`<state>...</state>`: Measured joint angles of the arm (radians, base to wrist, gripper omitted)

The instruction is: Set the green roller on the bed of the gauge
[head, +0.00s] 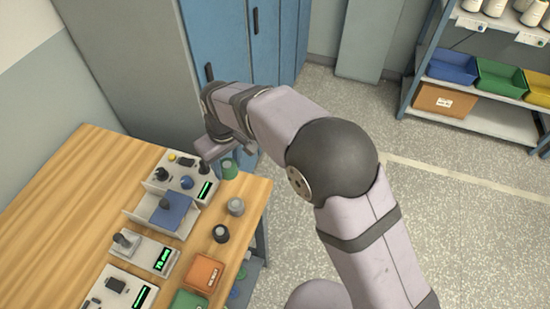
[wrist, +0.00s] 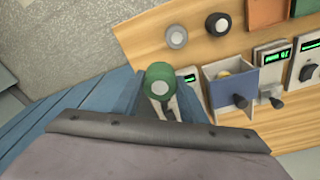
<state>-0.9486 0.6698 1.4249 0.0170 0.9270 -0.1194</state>
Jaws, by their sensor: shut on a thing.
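The green roller (head: 229,168) is at the right edge of the wooden table in the head view, just beside my gripper (head: 222,152). In the wrist view the green roller (wrist: 160,78) with a pale end face sits between the fingers of my gripper (wrist: 158,100), which is shut on it. Whether the roller touches the table is hard to tell. Several instruments with green displays stand on the table: one close to the roller (head: 184,180), one nearer the front (head: 140,252), and one at the bottom (head: 118,290). Which one is the gauge is unclear.
A box with a blue panel (head: 172,210) stands between the instruments. A grey roller (head: 236,206) and a black one (head: 221,233) stand near the table's right edge. An orange tray (head: 203,273) and a green tray (head: 187,301) lie in front. The table's left part is bare.

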